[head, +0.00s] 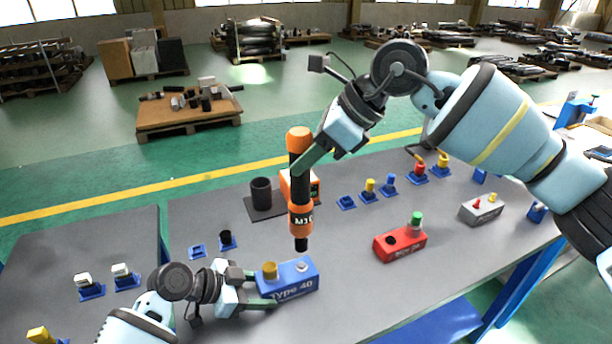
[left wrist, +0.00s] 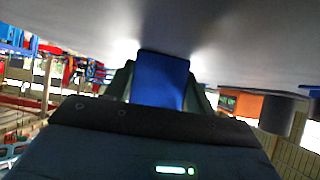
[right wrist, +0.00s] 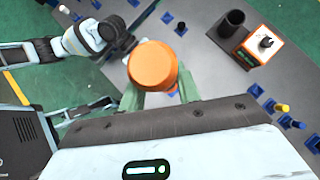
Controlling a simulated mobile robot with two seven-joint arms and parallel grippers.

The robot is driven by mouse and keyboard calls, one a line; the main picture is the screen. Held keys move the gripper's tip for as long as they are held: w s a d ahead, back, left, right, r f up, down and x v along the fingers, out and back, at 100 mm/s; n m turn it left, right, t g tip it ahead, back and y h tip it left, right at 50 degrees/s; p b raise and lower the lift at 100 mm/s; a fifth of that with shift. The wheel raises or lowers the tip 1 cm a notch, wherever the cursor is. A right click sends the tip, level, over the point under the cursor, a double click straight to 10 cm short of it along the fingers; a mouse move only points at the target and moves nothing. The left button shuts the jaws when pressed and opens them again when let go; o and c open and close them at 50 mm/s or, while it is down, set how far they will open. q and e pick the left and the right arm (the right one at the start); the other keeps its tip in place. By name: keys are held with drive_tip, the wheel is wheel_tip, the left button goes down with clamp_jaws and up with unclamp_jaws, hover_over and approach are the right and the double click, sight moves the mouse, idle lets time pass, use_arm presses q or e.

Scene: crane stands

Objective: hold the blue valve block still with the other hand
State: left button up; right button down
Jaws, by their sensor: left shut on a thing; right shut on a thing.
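My right gripper (head: 306,160) is shut on an orange and black driver tool (head: 300,218), held upright. The tool's dark tip appears just above the block's right part; contact is unclear. The tool's orange top (right wrist: 152,66) fills the right wrist view's middle and hides its lower end.
A red block (head: 400,243) with a green cap stands to the right, and a grey block (head: 482,209) farther right. A dark cup (head: 261,191) and an orange box (head: 314,186) stand behind the tool. Small blue holders dot the bench. Bare bench lies in front of the red block.

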sight(307, 184)
drive_tip(key=shift+f, duration=1.95)
drive_tip(key=shift+f, duration=1.15)
idle(3.5)
drive_tip(key=shift+r, duration=0.15)
